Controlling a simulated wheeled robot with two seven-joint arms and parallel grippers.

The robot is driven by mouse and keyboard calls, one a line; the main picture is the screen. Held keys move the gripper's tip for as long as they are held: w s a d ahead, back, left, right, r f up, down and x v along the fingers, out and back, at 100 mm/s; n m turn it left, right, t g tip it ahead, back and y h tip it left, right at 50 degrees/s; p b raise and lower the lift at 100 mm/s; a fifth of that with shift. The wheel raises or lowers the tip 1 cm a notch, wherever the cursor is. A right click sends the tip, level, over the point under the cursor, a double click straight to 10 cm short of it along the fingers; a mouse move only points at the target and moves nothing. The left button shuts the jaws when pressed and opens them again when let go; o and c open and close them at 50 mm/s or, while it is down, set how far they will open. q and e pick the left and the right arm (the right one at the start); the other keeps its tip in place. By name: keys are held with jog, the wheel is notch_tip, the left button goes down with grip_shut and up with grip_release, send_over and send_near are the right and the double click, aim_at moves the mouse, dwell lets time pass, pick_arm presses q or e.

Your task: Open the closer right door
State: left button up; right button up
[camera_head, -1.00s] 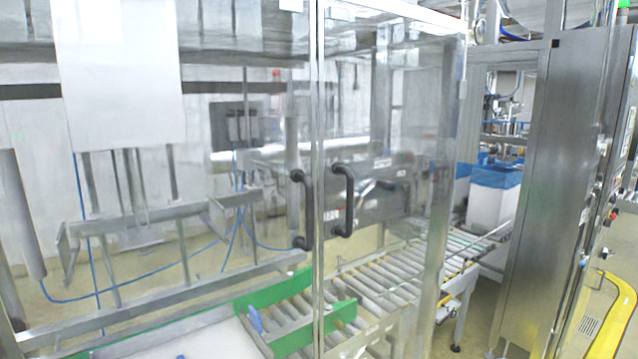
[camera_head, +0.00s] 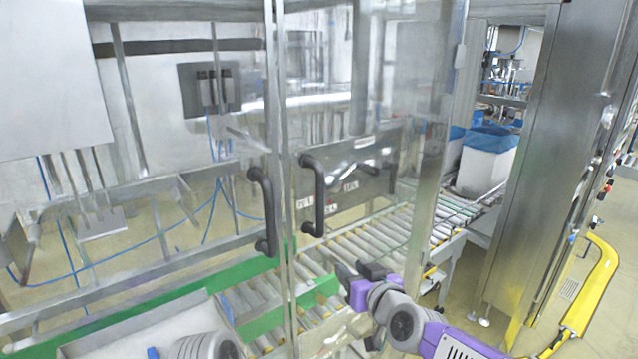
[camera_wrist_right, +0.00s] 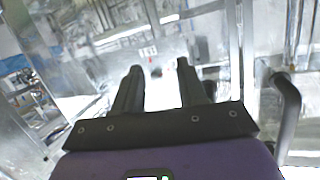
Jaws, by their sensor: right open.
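The closer right door (camera_head: 375,90) is a clear panel in a metal frame, and it looks shut. Its black vertical handle (camera_head: 318,196) is on its left edge, beside the matching handle (camera_head: 263,212) of the left door. My right gripper (camera_head: 348,270) is in front of the right door, below and to the right of its handle, apart from it. In the right wrist view its two dark fingers (camera_wrist_right: 158,88) are spread with nothing between them. A dark curved handle (camera_wrist_right: 287,105) shows at the right of that view. My left gripper's fingers are not seen; a grey part of mine shows at the bottom.
A roller conveyor (camera_head: 385,232) and green guides (camera_head: 190,305) lie behind the doors. A steel cabinet (camera_head: 530,160) stands to the right, with a yellow rail (camera_head: 590,285) beyond. A white box with blue liner (camera_head: 487,160) stands at the back.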

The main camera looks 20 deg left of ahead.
aim_at(322, 199)
jog(key=s+a+r+n+t+y, duration=0.1)
jog(key=s+r, duration=0.1)
jog(key=r, duration=0.6)
jog(key=s+a+r+n+y, duration=0.1)
jog(key=s+a+r+y, duration=0.15)
jog(key=r, duration=0.55)
jog(key=shift+h, duration=0.45)
jog(key=p+x, duration=0.1)
jog(key=x, duration=0.1)
jog(key=p+x, duration=0.1)
jog(key=x, duration=0.1)
jog(key=p+x, duration=0.1)
jog(key=x, duration=0.1)
jog(key=shift+w+d, duration=0.1)
jog(key=shift+w, duration=0.35)
jog(key=shift+f, duration=0.1)
grip_shut()
